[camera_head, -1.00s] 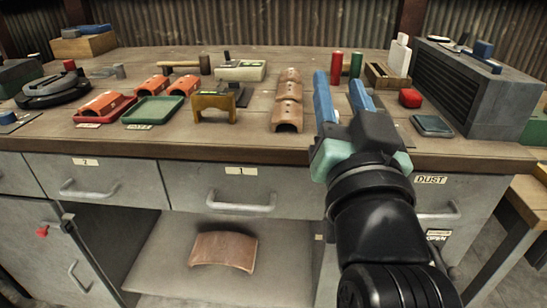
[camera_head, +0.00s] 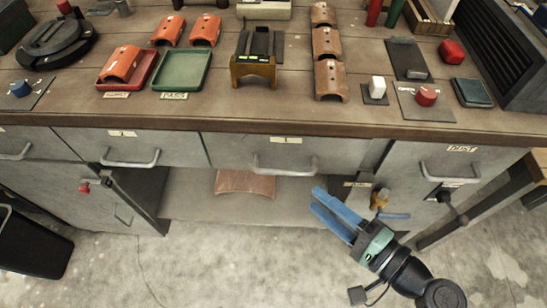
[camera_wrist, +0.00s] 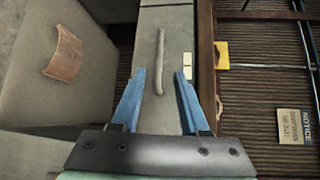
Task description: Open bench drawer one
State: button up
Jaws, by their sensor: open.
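Bench drawer one (camera_head: 230,155) is the grey middle drawer under the bench top, and it looks shut. Its pale bar handle (camera_head: 285,166) crosses the front below a small label (camera_head: 287,140); the label's number is too small to read now. My gripper (camera_head: 315,199) is open and empty, below and to the right of the handle in the head view. In the wrist view, the handle (camera_wrist: 159,62) appears between and beyond the open blue fingers (camera_wrist: 160,73), apart from them. The label (camera_wrist: 187,62) shows to its right.
The bench top (camera_head: 210,110) holds trays, clay tiles and tools. A drawer on the left (camera_head: 75,145) and the dust drawer (camera_head: 440,155) flank the middle one. Below is an open shelf with a curved tile (camera_head: 245,183). The floor in front is clear around my arm.

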aim_at(285, 174)
jog(key=b+x, duration=0.1)
jog(key=x, duration=1)
jog(key=shift+w+a, duration=0.1)
jog(key=shift+c, duration=0.2)
grip_shut()
dwell(0.9)
